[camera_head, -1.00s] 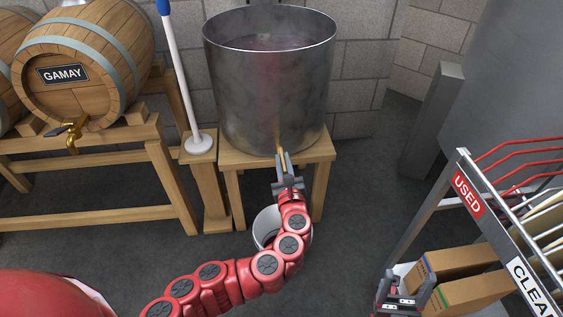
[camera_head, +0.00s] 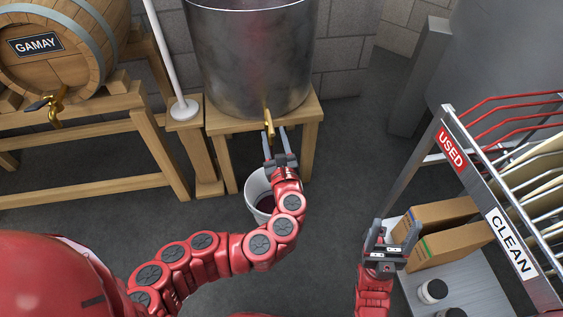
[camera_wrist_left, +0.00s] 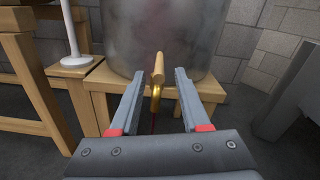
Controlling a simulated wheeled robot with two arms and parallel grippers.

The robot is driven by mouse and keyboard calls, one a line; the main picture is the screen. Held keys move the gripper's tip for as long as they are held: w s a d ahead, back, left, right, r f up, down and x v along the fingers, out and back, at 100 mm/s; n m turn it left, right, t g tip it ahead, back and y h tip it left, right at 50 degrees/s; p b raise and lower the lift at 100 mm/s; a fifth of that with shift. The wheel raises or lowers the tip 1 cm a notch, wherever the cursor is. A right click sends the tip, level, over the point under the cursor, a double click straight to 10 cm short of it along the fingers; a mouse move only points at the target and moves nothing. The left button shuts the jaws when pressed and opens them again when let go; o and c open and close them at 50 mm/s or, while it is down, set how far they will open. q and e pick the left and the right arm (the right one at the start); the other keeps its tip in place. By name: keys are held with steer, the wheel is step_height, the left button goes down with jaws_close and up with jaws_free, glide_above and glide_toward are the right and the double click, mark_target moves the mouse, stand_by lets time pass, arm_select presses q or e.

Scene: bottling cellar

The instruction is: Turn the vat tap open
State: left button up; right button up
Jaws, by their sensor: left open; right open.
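The steel vat (camera_head: 250,65) stands on a wooden stand, with its brass tap (camera_head: 268,123) low on the front. In the left wrist view the tap (camera_wrist_left: 156,90) shows between the open fingers, its handle pointing up and toward me; contact is not visible. A thin red line hangs below the tap there. My left gripper (camera_head: 275,131) is open just in front of the tap. A white bucket (camera_head: 254,190) with dark red content stands below, partly hidden by my left arm. My right gripper (camera_head: 396,228) is open and empty, away at the lower right.
A GAMAY barrel (camera_head: 75,50) with its own tap rests on a wooden rack (camera_head: 70,125) at left. A white pole (camera_head: 164,55) stands beside the vat stand (camera_head: 225,122).

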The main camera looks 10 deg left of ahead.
arm_select(q)
steer(key=p+v, duration=0.2)
steer(key=v, duration=1)
